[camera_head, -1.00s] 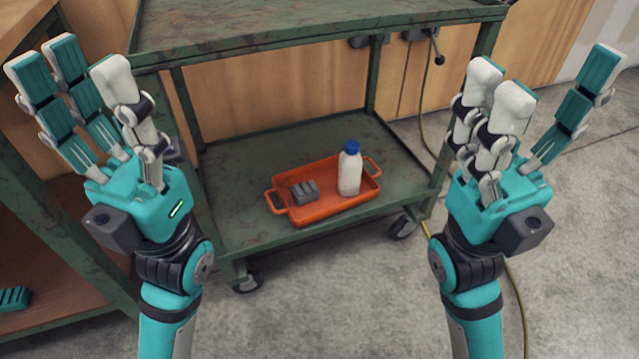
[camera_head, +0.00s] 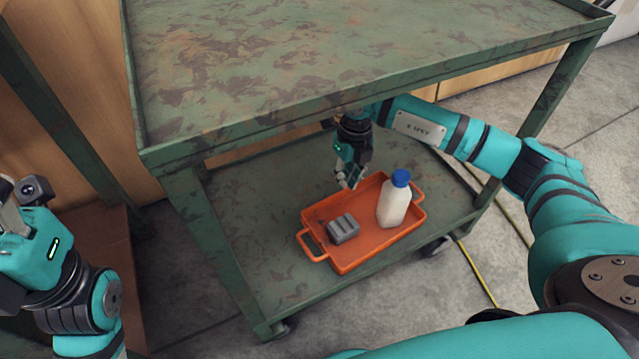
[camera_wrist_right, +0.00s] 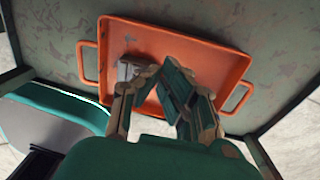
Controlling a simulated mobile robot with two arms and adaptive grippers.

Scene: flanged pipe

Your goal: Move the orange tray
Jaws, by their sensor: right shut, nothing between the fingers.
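The orange tray (camera_head: 345,258) lies on the lower shelf of the green cart, with a loop handle at each end. It holds a grey block (camera_head: 343,229) and a white bottle with a blue cap (camera_head: 393,203). My right gripper (camera_head: 347,182) is under the top shelf at the tray's back edge, shut and empty. In the right wrist view the fingers (camera_wrist_right: 172,75) cover part of the tray (camera_wrist_right: 215,62), and the grey block (camera_wrist_right: 128,68) shows beside them. My left gripper (camera_head: 15,215) is at the left edge, its fingers largely cut off.
The cart's top shelf (camera_head: 300,60) hangs over the tray, and my right arm passes beneath it. Green legs (camera_head: 225,250) stand at the corners. The lower shelf (camera_head: 255,215) is bare left of the tray. A yellow cable (camera_head: 475,270) lies on the floor.

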